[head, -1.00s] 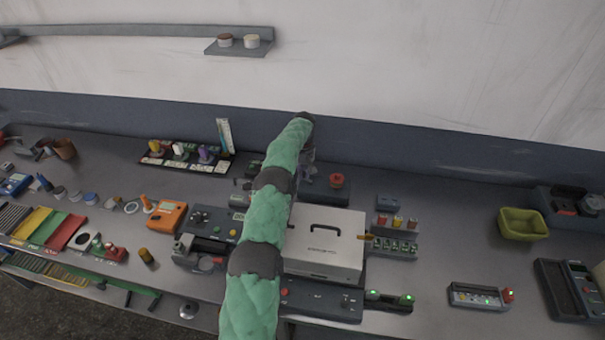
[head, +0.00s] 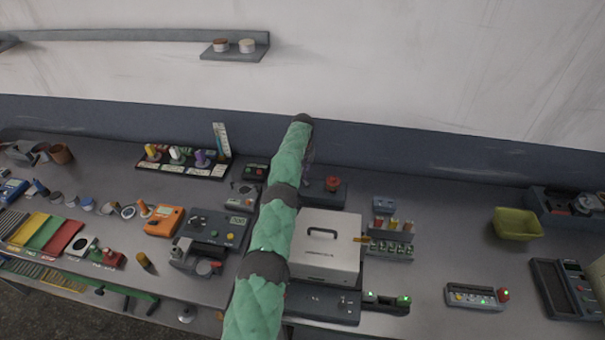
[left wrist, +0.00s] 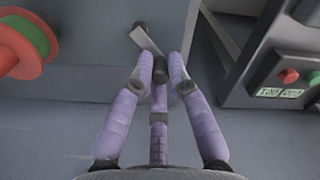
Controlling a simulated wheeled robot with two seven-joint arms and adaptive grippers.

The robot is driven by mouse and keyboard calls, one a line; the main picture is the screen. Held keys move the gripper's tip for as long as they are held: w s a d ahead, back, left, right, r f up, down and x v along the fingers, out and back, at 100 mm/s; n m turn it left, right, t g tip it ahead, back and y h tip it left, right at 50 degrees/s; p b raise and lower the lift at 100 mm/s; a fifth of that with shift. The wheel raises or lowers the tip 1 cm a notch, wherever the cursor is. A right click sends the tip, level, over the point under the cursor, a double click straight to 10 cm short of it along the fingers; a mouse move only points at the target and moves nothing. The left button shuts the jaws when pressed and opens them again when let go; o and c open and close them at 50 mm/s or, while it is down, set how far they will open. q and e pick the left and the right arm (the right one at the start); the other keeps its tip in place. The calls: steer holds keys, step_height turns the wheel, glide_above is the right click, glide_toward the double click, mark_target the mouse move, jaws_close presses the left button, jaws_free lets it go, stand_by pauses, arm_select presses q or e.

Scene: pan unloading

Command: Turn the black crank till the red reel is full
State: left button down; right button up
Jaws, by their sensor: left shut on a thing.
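In the left wrist view my left gripper (left wrist: 160,68) has its purple fingers closed on the black knob (left wrist: 160,71) of the crank. The crank's grey arm (left wrist: 147,43) runs up and slightly left from the knob to a dark hub. The red reel (left wrist: 27,46) is at the upper left, partly cut off, with green material between its flanges; how full it is cannot be told. In the head view my left arm hides the crank and most of the gripper. A small red round thing (head: 333,183) right of the arm may be the reel. My right gripper is not in view.
A box with red and green buttons (left wrist: 291,80) stands right of the crank in the wrist view. In the head view a white case (head: 333,262) stands close right of my arm, an orange meter (head: 164,221) to its left. Open bench lies before the yellow bin (head: 517,224).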

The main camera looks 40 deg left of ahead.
arm_select(q)
steer(key=shift+d, duration=0.1)
steer(key=c, duration=1.2)
jaws_free()
steer(key=shift+s, duration=0.1)
